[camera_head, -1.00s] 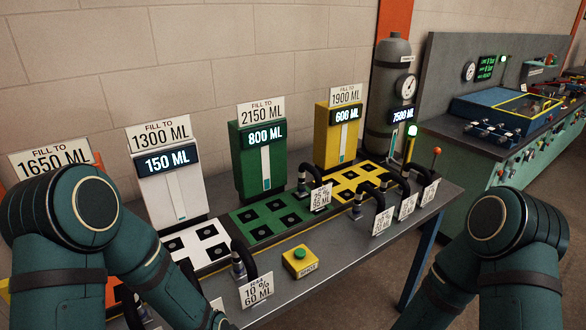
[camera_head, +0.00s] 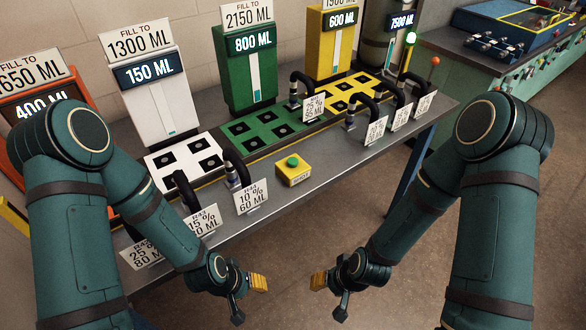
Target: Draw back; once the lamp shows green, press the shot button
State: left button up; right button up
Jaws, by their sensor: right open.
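My right gripper (camera_head: 330,294) hangs below and right of the box, open and empty. Neither gripper touches the button or the bench.
The bench (camera_head: 330,158) carries white, green and yellow tanks with number displays, and several hoses with percentage cards stand along its front. An orange tank (camera_head: 20,85) is partly hidden by my left arm. The floor (camera_head: 440,270) around my right arm is clear.

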aim_at(292, 162)
jog(key=l+u, duration=0.3)
jog(key=l, duration=0.2)
jog(key=l+u, duration=0.25)
jog(key=l, duration=0.3)
jog(key=l+u, duration=0.3)
jog(key=l, duration=0.2)
jog(key=k+l+u, duration=0.25)
jog(key=l, duration=0.25)
jog(key=i, duration=0.1)
